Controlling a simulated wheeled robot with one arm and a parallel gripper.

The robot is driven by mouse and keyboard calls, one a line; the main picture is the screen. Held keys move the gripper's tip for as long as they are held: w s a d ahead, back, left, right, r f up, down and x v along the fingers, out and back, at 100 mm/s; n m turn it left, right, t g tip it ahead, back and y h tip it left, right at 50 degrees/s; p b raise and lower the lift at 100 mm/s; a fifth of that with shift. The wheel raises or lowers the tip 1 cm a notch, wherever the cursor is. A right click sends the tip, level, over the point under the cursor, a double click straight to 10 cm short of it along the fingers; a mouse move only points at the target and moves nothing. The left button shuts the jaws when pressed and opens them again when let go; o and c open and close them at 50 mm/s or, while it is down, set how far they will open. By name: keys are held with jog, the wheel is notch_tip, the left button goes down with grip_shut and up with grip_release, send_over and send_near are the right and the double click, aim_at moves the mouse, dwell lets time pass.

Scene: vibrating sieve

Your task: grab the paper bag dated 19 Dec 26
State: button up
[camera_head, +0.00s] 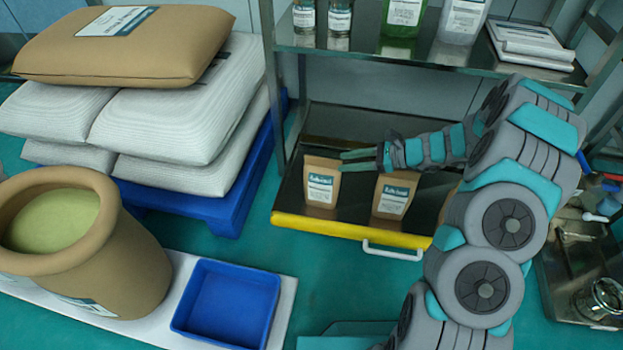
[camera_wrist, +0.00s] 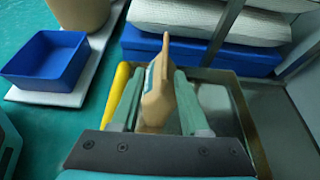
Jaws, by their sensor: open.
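Two brown paper bags with white and teal labels stand upright in a pulled-out drawer (camera_head: 285,222) with a yellow front edge: a left bag (camera_head: 321,183) and a right bag (camera_head: 394,196). The date print is too small to read on either. My gripper (camera_head: 342,162) reaches in from the right, above the right bag, with its open fingertips at the left bag's right edge. In the wrist view, a paper bag (camera_wrist: 156,98) stands between the spread fingers (camera_wrist: 155,90), with a gap on each side. A brown sliver behind my arm may be another bag.
A shelf (camera_head: 420,58) with jars and bottles runs above the drawer. A white handle (camera_head: 392,252) juts from the drawer front. To the left are a blue pallet (camera_head: 215,205) with stacked sacks, a blue bin (camera_head: 228,302) and a large open brown sack (camera_head: 125,255).

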aim_at(323, 169)
jog(key=shift+w+f, duration=0.25)
jog(key=shift+w, duration=0.1)
jog(key=shift+w+a+f, duration=0.1)
jog(key=shift+f, duration=0.05)
jog(key=x, duration=0.5)
jog(key=b+x, duration=0.1)
jog(key=x, duration=0.1)
jog(key=shift+a+r, duration=0.3)
jog(key=shift+a, duration=0.05)
grip_shut()
dwell(0.8)
